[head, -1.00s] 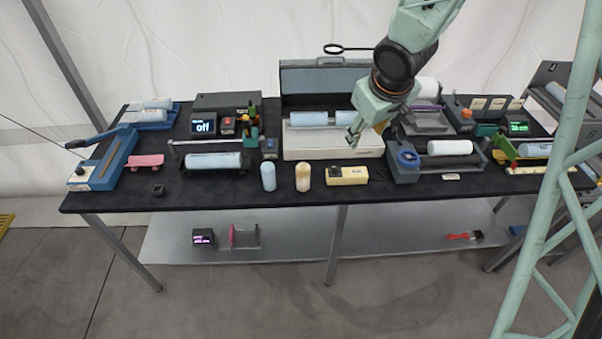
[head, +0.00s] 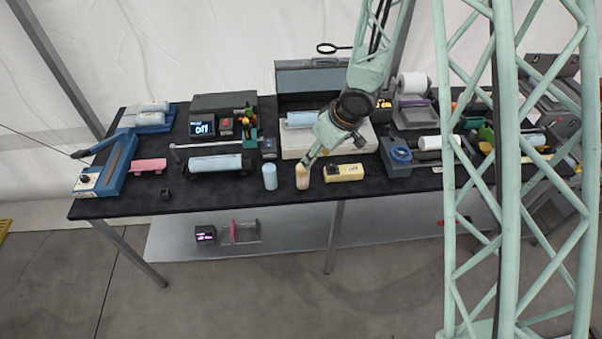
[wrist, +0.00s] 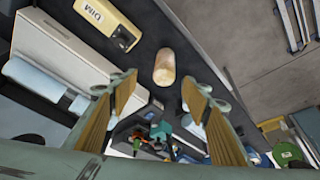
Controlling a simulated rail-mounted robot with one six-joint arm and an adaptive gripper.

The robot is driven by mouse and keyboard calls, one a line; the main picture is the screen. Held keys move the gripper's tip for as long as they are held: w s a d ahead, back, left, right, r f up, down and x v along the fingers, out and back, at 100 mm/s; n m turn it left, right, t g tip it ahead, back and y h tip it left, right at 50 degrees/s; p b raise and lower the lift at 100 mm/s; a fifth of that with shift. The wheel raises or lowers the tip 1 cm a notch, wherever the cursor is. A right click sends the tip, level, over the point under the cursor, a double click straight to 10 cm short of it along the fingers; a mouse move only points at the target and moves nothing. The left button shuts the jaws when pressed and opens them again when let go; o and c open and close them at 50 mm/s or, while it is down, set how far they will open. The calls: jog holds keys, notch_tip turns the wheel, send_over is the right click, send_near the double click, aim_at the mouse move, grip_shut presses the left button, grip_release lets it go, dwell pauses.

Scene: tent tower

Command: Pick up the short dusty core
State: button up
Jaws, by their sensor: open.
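The short dusty core (head: 302,177) is a small upright cylinder, cream with a brownish tint, near the front edge of the table. In the wrist view the dusty core (wrist: 165,67) shows beyond the fingertips, roughly between them. My gripper (head: 309,164) is just above and behind the core in the head view. In the wrist view my gripper (wrist: 160,88) has its two tan-padded fingers wide apart with nothing between them. I cannot tell whether a finger touches the core.
A clean pale blue short core (head: 270,177) stands close to the left of the dusty one. A yellow box (head: 344,173) lies close to the right. A white tray (head: 290,154) is behind. The black table (head: 225,202) is bare along its front edge.

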aim_at(303, 174)
jog(key=shift+s+a+f, duration=0.2)
jog(key=shift+a+f, duration=0.2)
jog(key=shift+a, duration=0.1)
jog(key=shift+f, duration=0.1)
jog(key=shift+b+x, duration=0.85)
jog(key=shift+x, duration=3.35)
jog(key=shift+a+f, duration=0.1)
jog(key=shift+a, duration=0.05)
jog(key=shift+x, duration=2.45)
jog(key=shift+c, duration=0.3)
jog(key=c, duration=1)
jog(key=shift+o, duration=0.2)
jog(key=shift+r, duration=0.2)
